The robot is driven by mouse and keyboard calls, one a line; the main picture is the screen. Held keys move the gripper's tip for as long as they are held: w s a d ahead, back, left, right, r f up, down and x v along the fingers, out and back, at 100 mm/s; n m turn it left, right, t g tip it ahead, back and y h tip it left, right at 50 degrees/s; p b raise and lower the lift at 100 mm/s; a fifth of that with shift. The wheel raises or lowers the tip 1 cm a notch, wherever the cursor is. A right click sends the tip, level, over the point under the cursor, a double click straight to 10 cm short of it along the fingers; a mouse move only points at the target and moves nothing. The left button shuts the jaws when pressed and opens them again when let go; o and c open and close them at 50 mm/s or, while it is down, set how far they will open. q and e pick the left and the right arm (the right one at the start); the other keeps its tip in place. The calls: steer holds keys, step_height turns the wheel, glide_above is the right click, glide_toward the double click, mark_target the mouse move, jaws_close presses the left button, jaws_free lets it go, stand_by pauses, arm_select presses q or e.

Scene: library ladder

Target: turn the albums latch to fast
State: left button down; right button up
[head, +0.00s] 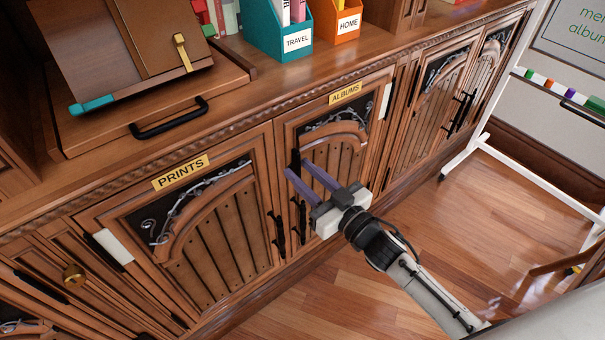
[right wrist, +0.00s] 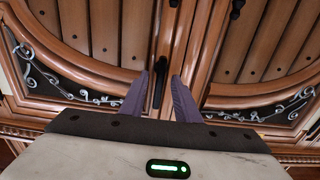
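The albums door (head: 335,150) is a carved wooden cabinet door under a yellow ALBUMS label (head: 345,93). A dark latch (head: 295,160) shows at the door's left edge, partly hidden by my fingers. My right gripper (head: 297,170) is in front of that edge with its two purple fingers apart. In the right wrist view, the dark upright latch (right wrist: 160,82) appears between the spread fingertips (right wrist: 160,85). I cannot tell whether either finger touches it. My left gripper is in neither view.
The prints door (head: 215,225) is to the left, with black handles (head: 277,232) near the albums door's edge. A wooden box with a black handle (head: 168,118) and teal and orange file holders stand on the cabinet top. A whiteboard stand (head: 480,145) is at right. Wooden floor (head: 420,225) is clear.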

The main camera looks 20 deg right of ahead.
steer(key=shift+w, duration=0.15)
steer(key=shift+c, duration=0.4)
jaws_close()
